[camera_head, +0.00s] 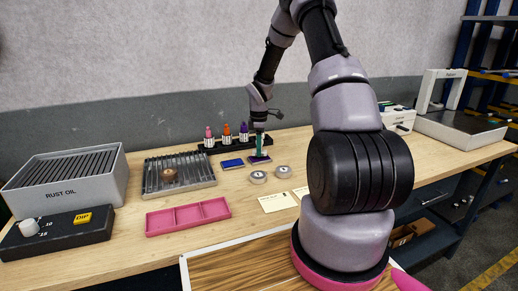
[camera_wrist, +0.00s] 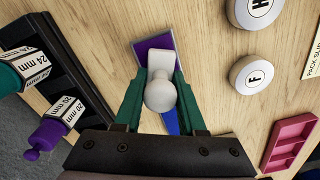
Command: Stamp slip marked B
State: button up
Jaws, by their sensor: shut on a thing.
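My gripper (camera_head: 261,148) hangs over the ink pads on the bench. In the wrist view its green fingers (camera_wrist: 160,98) are shut on a stamp with a rounded white knob (camera_wrist: 160,97). The stamp is over the purple ink pad (camera_wrist: 141,46); whether it touches the pad I cannot tell. The purple pad also shows in the head view (camera_head: 260,160), beside the blue ink pad (camera_head: 232,164). Two cream slips (camera_head: 274,202) (camera_head: 301,192) lie nearer the front; their marks are too small to read. One slip's edge (camera_wrist: 313,62) shows in the wrist view.
Two round pieces marked H (camera_wrist: 257,8) and F (camera_wrist: 252,74) lie between pads and slips. A black rack (camera_head: 225,144) of coloured-knob tools stands behind. A pink tray (camera_head: 188,216), slatted metal tray (camera_head: 180,182) and rust oil box (camera_head: 66,184) stand left.

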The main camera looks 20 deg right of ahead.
jog(key=shift+f, duration=0.5)
dwell(1.1)
jog(key=shift+r, duration=3.55)
